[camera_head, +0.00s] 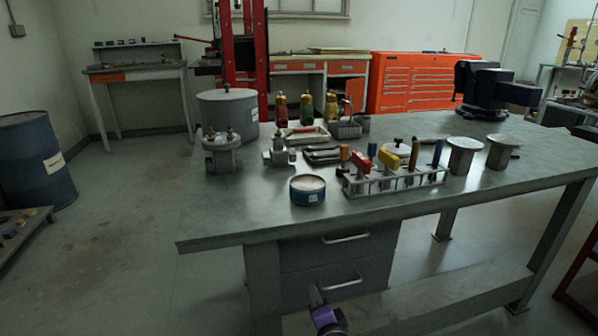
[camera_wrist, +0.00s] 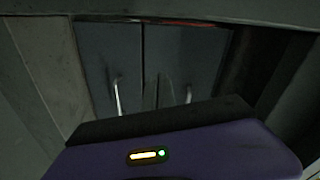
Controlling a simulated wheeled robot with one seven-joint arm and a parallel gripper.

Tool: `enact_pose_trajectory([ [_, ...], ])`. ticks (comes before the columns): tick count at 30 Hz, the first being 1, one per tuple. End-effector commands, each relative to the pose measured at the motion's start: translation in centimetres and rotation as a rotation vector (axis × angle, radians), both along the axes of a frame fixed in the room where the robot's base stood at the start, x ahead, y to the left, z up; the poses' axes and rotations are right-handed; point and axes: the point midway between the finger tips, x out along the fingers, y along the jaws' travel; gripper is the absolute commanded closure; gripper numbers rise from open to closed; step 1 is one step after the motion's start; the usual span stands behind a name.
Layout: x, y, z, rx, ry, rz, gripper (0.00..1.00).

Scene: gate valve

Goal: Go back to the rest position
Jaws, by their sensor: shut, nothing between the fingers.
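My gripper (camera_head: 315,292) is low in front of the table's drawers, near the bottom of the head view, below the tabletop. It is shut with nothing held. The purple part of my wrist shows behind it. In the wrist view my purple wrist housing with its small lights fills the lower part, and the dark gripper (camera_wrist: 160,92) is hard to make out against the drawer fronts. A grey flanged fitting with bolts (camera_head: 222,156) stands upright at the left of the table, well apart from my gripper.
The workbench (camera_head: 225,220) has two drawers with bar handles (camera_head: 345,237). On it are a rack of tools (camera_head: 395,184), a blue tin (camera_head: 307,190), a grey pot (camera_head: 228,107) and a vise (camera_head: 482,90). A blue drum (camera_head: 35,160) stands left. The floor between is clear.

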Motion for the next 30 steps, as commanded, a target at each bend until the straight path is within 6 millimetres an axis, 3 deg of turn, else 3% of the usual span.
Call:
enact_pose_trajectory([
  [3,-2.2,-1.8,1.9,-0.18,-0.113,0.01,1.0],
  [11,-9.1,-6.4,3.2,-0.511,-0.262,0.008,1.0],
  [21,-23.4,-11.9,4.5,-0.935,-0.371,0.018,1.0],
  [30,-35.7,-14.1,7.5,-1.173,-0.373,0.037,1.0],
])
